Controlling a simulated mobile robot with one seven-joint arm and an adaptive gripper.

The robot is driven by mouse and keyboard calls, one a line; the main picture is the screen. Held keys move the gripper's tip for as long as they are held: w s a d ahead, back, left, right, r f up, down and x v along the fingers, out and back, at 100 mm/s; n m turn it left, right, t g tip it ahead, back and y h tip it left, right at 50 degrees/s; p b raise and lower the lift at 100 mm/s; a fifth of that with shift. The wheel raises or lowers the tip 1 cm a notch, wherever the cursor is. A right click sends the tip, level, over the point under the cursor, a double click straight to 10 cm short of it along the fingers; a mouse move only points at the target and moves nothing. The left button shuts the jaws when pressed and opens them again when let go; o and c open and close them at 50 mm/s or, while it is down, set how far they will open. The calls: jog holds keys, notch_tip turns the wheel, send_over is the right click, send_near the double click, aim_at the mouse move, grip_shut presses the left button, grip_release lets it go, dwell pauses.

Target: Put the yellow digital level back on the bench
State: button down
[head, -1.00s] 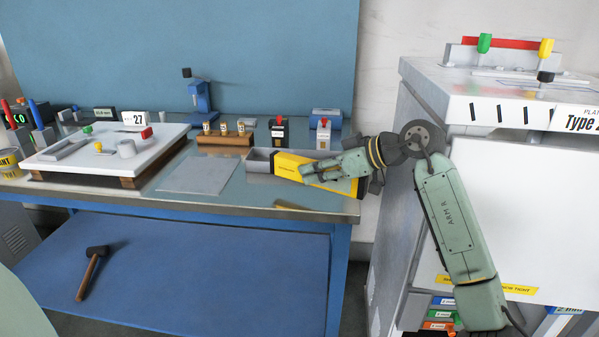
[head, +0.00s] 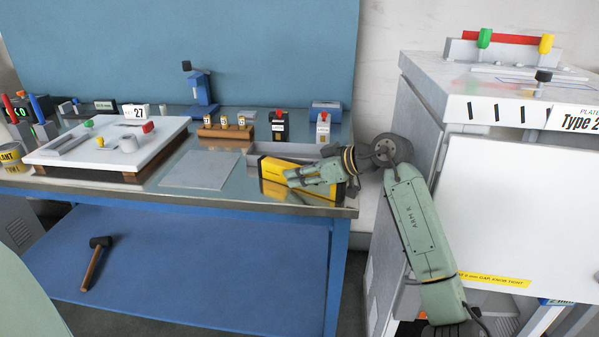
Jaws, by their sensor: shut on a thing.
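The yellow digital level (head: 277,170) is a long yellow bar at the right end of the bench (head: 235,192). It lies just in front of a grey open tray (head: 262,148), over the glossy bench top, where its reflection shows below it. My gripper (head: 298,178) comes in from the right and is shut on the level. My fingers cover the front middle of the level. Whether its underside touches the bench top, I cannot tell.
A grey flat mat (head: 200,170) lies left of the level. A white plate on wooden blocks (head: 110,145) fills the left. A white cabinet (head: 520,200) stands right of the bench.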

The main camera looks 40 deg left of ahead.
jog(key=c, duration=1.3)
grip_release()
